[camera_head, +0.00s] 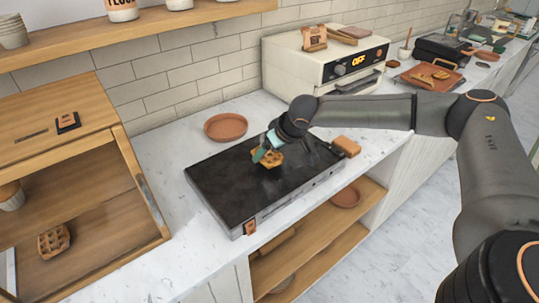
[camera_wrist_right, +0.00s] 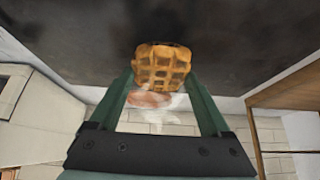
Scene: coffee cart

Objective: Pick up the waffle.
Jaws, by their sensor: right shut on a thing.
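A golden-brown waffle (camera_head: 268,158) is at the black griddle (camera_head: 225,185) in the middle of the counter. My right gripper (camera_head: 262,152), with green fingers, reaches down to it from the right and is shut on it. In the right wrist view the waffle (camera_wrist_right: 162,72) sits between the two green finger tips (camera_wrist_right: 160,85), with the dark griddle surface behind it. I cannot tell whether the waffle still touches the griddle. A second waffle (camera_head: 54,241) lies in the wooden cabinet at the left. My left gripper is not in view.
A terracotta plate (camera_head: 226,127) lies behind the griddle. A brown block (camera_head: 347,146) is at the griddle's right end. A cream oven (camera_head: 320,65) stands behind on the right. The wooden cabinet (camera_head: 100,90) borders the left side. White counter shows around the griddle.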

